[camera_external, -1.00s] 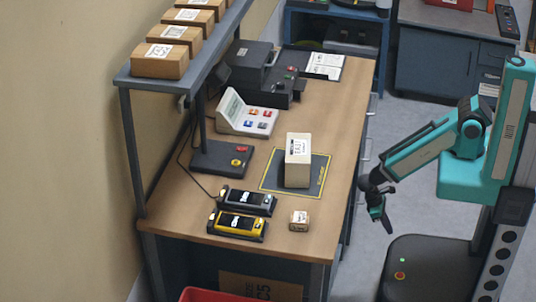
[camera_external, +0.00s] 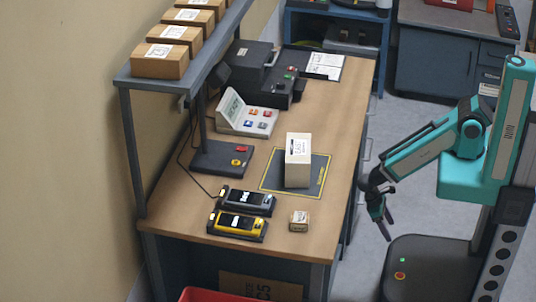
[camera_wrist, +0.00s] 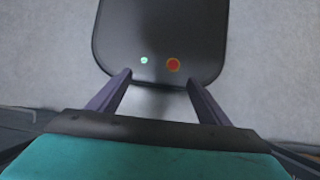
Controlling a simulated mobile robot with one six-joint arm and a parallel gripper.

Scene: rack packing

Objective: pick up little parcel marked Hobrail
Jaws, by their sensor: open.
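A little tan parcel (camera_external: 299,221) with a printed label lies near the front right corner of the workbench; its lettering is too small to read. A larger pale box (camera_external: 298,163) with a label stands upright on a dark mat with a yellow border. My gripper (camera_external: 384,231) hangs off the bench's right side, apart from both boxes and pointing down. In the wrist view my gripper (camera_wrist: 158,84) shows two spread fingers with nothing between them, above my dark base. No parcel shows in the wrist view.
Two handheld devices, one black (camera_external: 247,203) and one yellow (camera_external: 237,226), lie left of the little parcel. A shelf (camera_external: 125,78) with several cartons overhangs the bench's left side. A red bin (camera_external: 205,295) stands below the front edge. Bare wood (camera_external: 270,240) surrounds the little parcel.

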